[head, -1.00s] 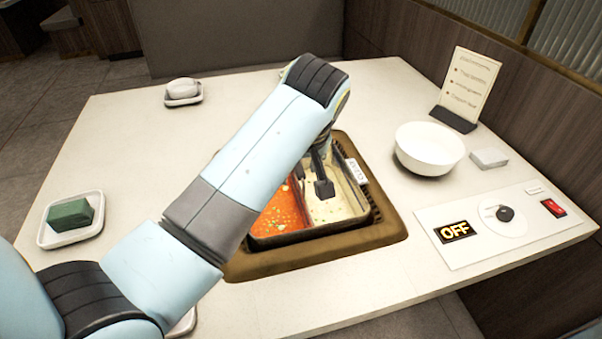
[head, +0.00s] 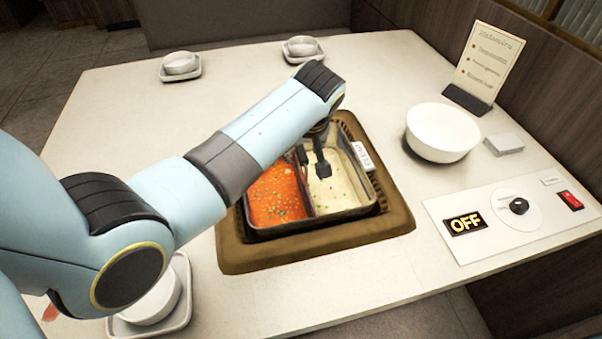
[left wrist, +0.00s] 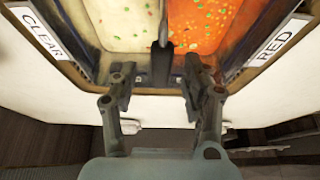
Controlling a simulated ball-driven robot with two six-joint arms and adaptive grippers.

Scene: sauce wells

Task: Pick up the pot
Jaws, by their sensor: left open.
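The pot (head: 254,229) is a rectangular metal pan with a divider. Red broth (head: 277,195) fills its left side and pale broth (head: 338,190) its right. It sits in a brown frame (head: 230,255) in the table; my left arm covers its far left part. My left gripper (head: 312,162) is open and empty, pointing down at the far part of the pot. In the left wrist view, its spread fingers (left wrist: 160,72) are on either side of the divider's end, near the pot's rim. I cannot tell whether they touch it. My right gripper is out of view.
A white bowl (head: 442,132), a menu stand (head: 487,62) and a control panel (head: 515,220) reading OFF are on the right. Small bowls on saucers stand at the back (head: 181,64) and front left (head: 155,300). The labels CLEAR (left wrist: 40,35) and RED (left wrist: 281,38) flank the pot.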

